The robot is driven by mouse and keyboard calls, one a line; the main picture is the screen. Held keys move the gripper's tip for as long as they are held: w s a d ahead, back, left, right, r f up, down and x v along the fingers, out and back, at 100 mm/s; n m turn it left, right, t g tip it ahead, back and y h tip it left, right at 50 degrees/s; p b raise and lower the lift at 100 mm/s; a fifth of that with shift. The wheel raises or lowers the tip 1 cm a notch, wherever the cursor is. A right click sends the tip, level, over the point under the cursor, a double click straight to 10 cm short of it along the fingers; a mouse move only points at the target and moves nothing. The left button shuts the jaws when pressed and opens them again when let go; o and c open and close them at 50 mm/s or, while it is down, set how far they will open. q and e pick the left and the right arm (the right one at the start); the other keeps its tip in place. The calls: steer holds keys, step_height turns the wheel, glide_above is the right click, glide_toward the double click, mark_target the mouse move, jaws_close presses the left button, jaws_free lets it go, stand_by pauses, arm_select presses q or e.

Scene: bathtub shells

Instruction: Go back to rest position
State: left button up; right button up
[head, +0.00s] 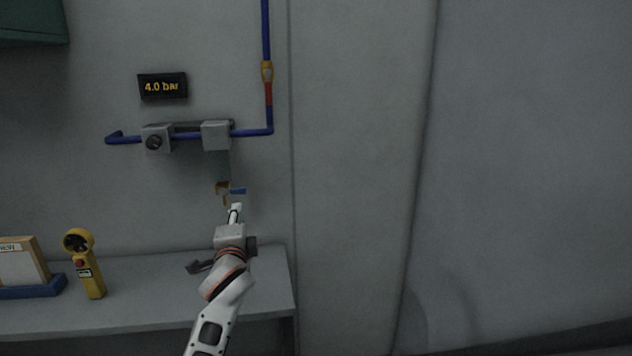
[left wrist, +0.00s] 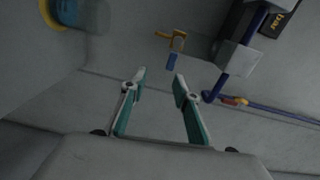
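My left arm comes in from the bottom of the head view, with its gripper (head: 235,212) in front of the wall, above the bench and just below a small yellow and blue fitting (head: 223,188). In the left wrist view the two fingers of my left gripper (left wrist: 160,75) are apart with nothing between them. The yellow and blue fitting (left wrist: 176,42) shows beyond the fingertips, apart from them. My right gripper is not in view.
A blue pipe (head: 267,35) runs to grey blocks (head: 216,135) above the gripper, below a 4.0 bar display (head: 162,86). A yellow handheld device (head: 90,272) and a framed sign (head: 20,262) stand on the bench (head: 140,310). Bare wall lies to the right.

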arm_select(q)
steer(key=s+d+f+n+g+h, duration=0.1)
steer(key=s+f+n+h, duration=0.1)
steer(key=s+f, duration=0.75)
steer(key=s+d+f+n+g+h, duration=0.15)
steer(key=s+f, duration=0.35)
steer(key=f, duration=1)
steer(key=s+d+f+n+g+h, duration=0.1)
steer(key=s+f+n, duration=0.1)
steer(key=s+f, duration=0.3)
steer(key=s+d+f+n+g+h, duration=0.1)
steer(key=s+f, duration=0.4)
steer(key=s, duration=0.8)
steer(key=s+d+f+n+g+h, duration=0.2)
steer(key=s+f, duration=0.4)
steer(key=s, duration=0.3)
steer(key=shift+n, duration=0.85)
